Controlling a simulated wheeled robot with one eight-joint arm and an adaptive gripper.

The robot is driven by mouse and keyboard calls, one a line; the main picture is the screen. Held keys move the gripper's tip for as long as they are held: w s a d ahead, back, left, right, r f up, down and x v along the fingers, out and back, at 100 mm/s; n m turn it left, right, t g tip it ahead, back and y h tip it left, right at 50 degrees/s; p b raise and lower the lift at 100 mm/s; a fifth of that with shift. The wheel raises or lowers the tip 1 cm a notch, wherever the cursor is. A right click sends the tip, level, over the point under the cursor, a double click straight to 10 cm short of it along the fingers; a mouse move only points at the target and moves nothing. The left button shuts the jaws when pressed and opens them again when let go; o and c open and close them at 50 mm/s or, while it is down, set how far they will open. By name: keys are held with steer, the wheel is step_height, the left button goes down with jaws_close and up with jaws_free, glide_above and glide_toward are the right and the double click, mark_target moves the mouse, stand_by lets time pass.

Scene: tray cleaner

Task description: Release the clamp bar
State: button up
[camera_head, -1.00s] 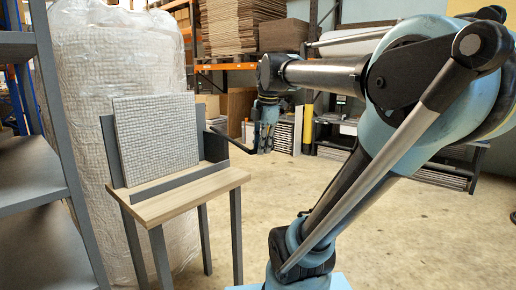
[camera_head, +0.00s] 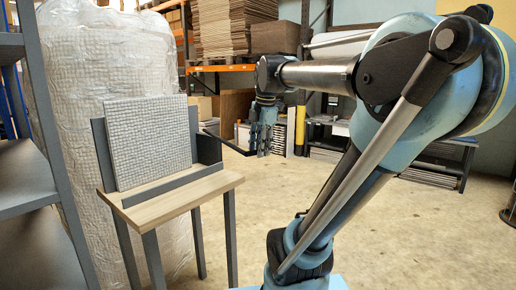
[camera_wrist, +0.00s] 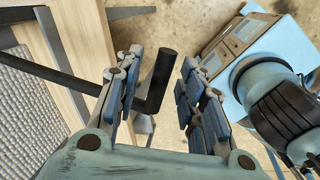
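The clamp bar (camera_head: 228,144) is a thin dark rod reaching out from the right side of a wooden-topped stand (camera_head: 180,195). In the wrist view the clamp bar (camera_wrist: 48,72) runs in from the left and ends in a thick black upright handle (camera_wrist: 162,75). A grey woven-textured panel (camera_head: 150,142) stands upright on the stand, behind a dark front rail. My gripper (camera_wrist: 163,62) is open, with its two padded fingers on either side of the handle and visible gaps. In the head view my gripper (camera_head: 263,138) is at the bar's outer end, small and hard to make out.
A grey shelf rack (camera_head: 30,175) stands at the left edge. A plastic-wrapped stack (camera_head: 105,55) is behind the stand. Pallet racking with cardboard (camera_head: 225,25) is at the back. The floor (camera_head: 420,225) right of the stand is mostly clear.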

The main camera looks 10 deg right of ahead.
step_height(320, 180, up, 12)
steer(key=s+d, duration=0.1)
steer(key=s, duration=0.1)
steer(key=shift+f, duration=0.15)
stand_by(0.5)
